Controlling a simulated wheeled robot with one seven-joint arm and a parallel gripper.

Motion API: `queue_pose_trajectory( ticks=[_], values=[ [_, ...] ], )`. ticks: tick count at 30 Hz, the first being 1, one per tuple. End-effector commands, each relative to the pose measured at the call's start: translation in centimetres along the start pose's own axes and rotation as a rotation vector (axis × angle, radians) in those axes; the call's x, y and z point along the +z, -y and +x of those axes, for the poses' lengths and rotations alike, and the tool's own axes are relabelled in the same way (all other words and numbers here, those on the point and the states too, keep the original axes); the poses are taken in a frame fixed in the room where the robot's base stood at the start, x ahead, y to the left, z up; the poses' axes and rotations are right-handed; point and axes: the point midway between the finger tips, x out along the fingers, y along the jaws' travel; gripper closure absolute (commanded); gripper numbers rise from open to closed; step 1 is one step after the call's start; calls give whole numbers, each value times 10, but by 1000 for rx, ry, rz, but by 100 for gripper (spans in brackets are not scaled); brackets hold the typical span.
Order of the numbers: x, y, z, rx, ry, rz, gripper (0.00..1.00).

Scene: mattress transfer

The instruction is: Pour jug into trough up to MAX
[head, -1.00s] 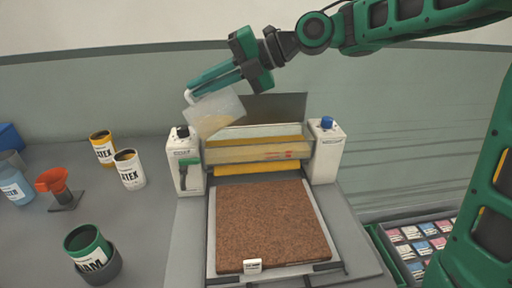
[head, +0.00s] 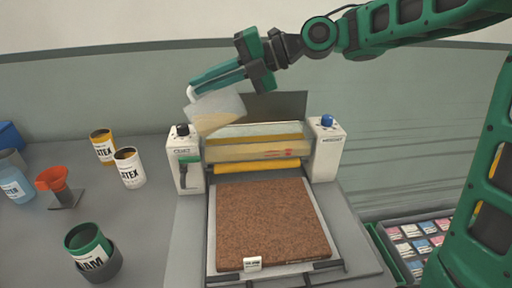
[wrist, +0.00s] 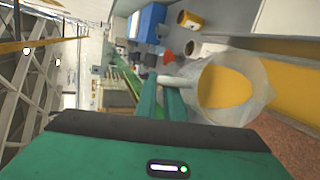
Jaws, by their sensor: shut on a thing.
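A translucent jug (head: 216,110) with pale yellow liquid is held tilted above the left end of the trough. My gripper (head: 205,83) is shut on the jug's handle. In the wrist view the jug (wrist: 258,110) shows its open mouth and the yellow liquid inside, beside my gripper's fingers (wrist: 164,100). The clear trough (head: 245,153) spans between two white posts of the machine and has a small red mark near its right end. A yellow band shows along its upper part. I cannot read the MAX line or see a pouring stream.
A brown mat (head: 270,220) lies on the machine's bed in front. Two latex cans (head: 129,168), an orange funnel (head: 54,180), a blue-labelled container (head: 14,186) and a green can (head: 86,243) stand on the left. A tray of small packs (head: 415,240) is at right.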

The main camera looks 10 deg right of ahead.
Motion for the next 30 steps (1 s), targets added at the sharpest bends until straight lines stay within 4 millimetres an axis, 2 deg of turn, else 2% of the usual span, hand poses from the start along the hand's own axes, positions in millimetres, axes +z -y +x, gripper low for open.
queue_pose_trajectory(
  ticks=[30],
  values=[
    [3,3,-6,56,1,24,100]
  ],
)
